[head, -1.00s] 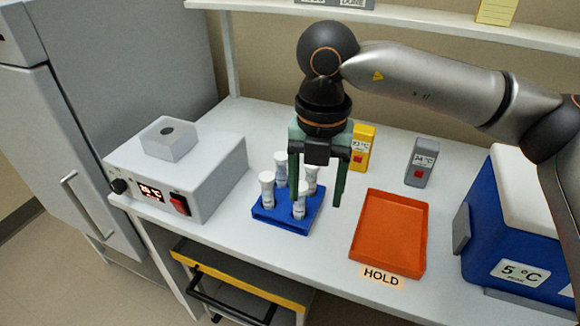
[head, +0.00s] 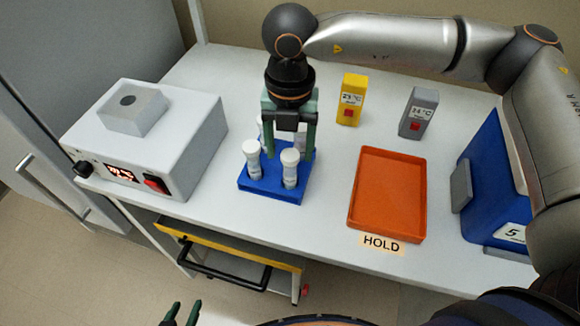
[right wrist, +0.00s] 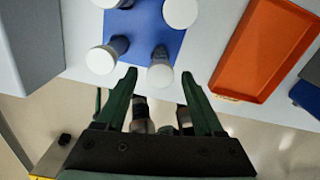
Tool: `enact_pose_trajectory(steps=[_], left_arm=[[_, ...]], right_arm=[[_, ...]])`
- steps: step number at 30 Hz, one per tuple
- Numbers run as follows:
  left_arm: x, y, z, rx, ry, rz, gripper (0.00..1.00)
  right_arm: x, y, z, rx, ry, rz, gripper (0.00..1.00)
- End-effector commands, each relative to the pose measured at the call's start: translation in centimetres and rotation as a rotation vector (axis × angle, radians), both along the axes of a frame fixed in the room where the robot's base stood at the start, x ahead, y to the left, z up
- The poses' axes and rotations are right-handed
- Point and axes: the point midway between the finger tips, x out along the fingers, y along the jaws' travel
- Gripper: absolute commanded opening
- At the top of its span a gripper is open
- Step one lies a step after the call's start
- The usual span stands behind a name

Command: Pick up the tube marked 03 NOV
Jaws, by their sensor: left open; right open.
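A blue rack (head: 262,190) holds several white-capped tubes upright. The two front tubes, left (head: 252,160) and right (head: 289,170), show clearly; the rear ones are partly hidden behind my gripper. Labels are too small to read, so I cannot tell which tube is marked 03 NOV. My left gripper (head: 183,312) is open and empty at the bottom edge.
An orange tray (head: 388,200) marked HOLD lies right of the rack. A grey-white heater box (head: 150,140) stands left. A yellow box (head: 350,97) and grey box (head: 416,112) stand behind; a blue cooler (head: 488,180) is far right.

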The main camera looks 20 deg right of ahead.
Motion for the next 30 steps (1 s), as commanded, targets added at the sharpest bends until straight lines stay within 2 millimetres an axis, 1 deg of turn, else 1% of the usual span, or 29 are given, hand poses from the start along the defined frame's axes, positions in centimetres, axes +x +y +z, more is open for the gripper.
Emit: enact_pose_trajectory(steps=[6,10,13,19,30], left_arm=[[0.0,0.0,1.2,0.0,-0.001,0.0,0.5],[0.0,0.0,1.3,0.0,-0.002,0.0,0.5],[0.0,0.0,1.3,0.0,-0.002,0.0,0.5],[0.0,0.0,1.2,0.0,-0.002,0.0,0.5],[0.0,0.0,1.2,0.001,-0.001,-0.001,0.5]], right_arm=[[-0.2,-0.1,-2.9,-0.003,0.007,0.0,0.69],[-0.1,-0.1,-4.6,-0.002,0.004,0.0,0.69],[-0.1,-0.1,-5.1,-0.001,0.002,0.0,0.69],[-0.1,-0.1,-5.1,-0.001,0.001,0.0,0.68],[-0.1,-0.1,-5.0,-0.001,0.001,0.0,0.27]])
